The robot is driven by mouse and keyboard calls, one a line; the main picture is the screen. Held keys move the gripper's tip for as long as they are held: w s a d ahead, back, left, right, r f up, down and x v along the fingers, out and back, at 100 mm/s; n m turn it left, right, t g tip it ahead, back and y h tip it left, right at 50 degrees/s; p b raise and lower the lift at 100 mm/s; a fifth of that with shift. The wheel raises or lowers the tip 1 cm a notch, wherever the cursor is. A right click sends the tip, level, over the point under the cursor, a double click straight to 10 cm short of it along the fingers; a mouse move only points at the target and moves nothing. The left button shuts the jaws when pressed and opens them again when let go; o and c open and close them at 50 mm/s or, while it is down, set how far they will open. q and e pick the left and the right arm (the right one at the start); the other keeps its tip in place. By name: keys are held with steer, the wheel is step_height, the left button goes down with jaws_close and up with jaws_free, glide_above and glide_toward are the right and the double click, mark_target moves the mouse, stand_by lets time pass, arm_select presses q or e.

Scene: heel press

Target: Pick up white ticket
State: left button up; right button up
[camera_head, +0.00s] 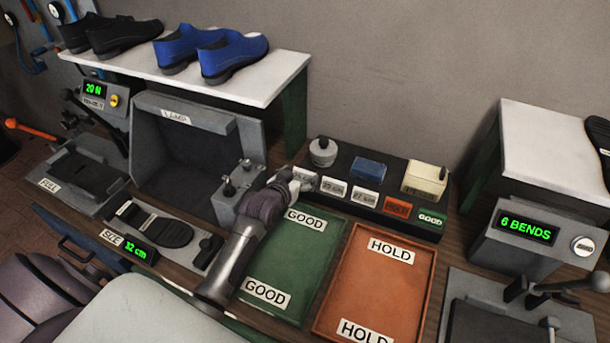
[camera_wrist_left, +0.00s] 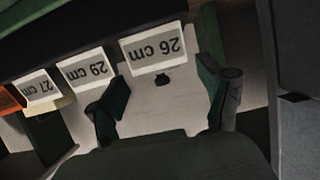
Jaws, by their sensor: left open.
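Small white tickets stand in a row on the black rack (camera_head: 375,212) at the back of the bench. The 29 cm ticket (camera_head: 334,189) and 27 cm ticket (camera_head: 366,201) show clearly in the head view; my left gripper (camera_head: 286,186) partly covers the leftmost one. In the left wrist view, the 26 cm ticket (camera_wrist_left: 152,50) appears upside down, just beyond the open fingers of my left gripper (camera_wrist_left: 164,95). A pale surface with a small dark mark lies between those fingers; I cannot tell what it is. My right gripper is not in view.
The rack also holds a grey knobbed weight (camera_head: 323,152), a blue block (camera_head: 369,169), a cream box (camera_head: 425,180), and red and green tickets. The green tray (camera_head: 280,262) and orange tray (camera_head: 382,288) lie in front. A grey lever box (camera_head: 236,187) stands close left of my gripper.

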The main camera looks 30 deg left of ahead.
mark_target(304, 172)
arm_select(q)
steer(key=p+x, duration=0.1)
steer(key=x, duration=0.3)
steer(key=shift+w+f, duration=0.1)
steer(key=shift+f, duration=0.05)
steer(key=c, duration=0.4)
